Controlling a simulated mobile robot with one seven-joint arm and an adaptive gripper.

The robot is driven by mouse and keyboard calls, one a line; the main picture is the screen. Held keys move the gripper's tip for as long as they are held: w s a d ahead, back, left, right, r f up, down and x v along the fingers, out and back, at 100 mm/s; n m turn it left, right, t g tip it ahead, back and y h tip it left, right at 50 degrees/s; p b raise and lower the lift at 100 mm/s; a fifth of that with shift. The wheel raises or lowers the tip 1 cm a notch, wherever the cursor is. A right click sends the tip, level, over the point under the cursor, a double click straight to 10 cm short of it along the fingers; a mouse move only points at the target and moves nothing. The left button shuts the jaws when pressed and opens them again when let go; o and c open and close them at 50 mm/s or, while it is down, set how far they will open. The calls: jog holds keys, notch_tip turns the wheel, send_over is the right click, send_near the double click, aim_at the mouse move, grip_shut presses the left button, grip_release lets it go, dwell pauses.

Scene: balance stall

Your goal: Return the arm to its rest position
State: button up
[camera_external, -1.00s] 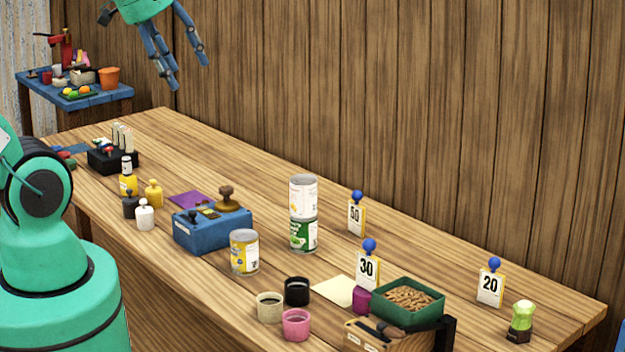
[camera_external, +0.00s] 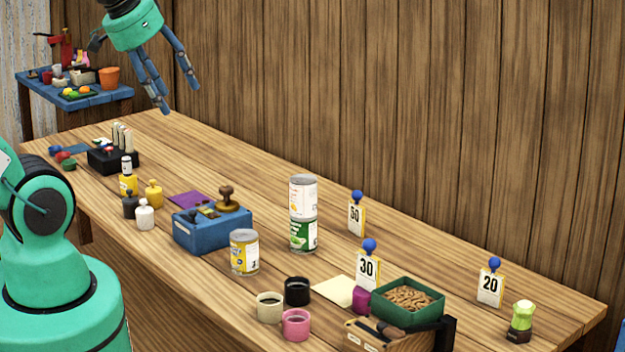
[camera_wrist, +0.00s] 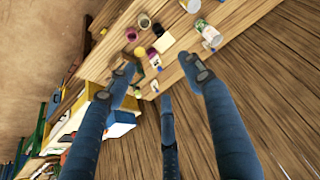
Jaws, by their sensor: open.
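My gripper (camera_external: 178,97) is at the top left in the external view, in the air above the far end of the wooden counter (camera_external: 395,236). Its blue fingers are spread apart with nothing between them. In the wrist view the fingers of my gripper (camera_wrist: 160,85) are also spread and empty. Beyond them that view shows the counter and its items, small and tilted. My green arm base stands at the lower left of the external view.
A blue box (camera_external: 205,240), a white-topped can on a green can (camera_external: 302,234), a yellow can (camera_external: 244,254) and a green tray (camera_external: 437,309) stand on the counter. A plank wall (camera_external: 400,100) rises behind. A blue side table (camera_external: 110,102) is at the far left.

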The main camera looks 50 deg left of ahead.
jog(key=shift+f+b, duration=1.2)
jog(key=shift+f, duration=0.4)
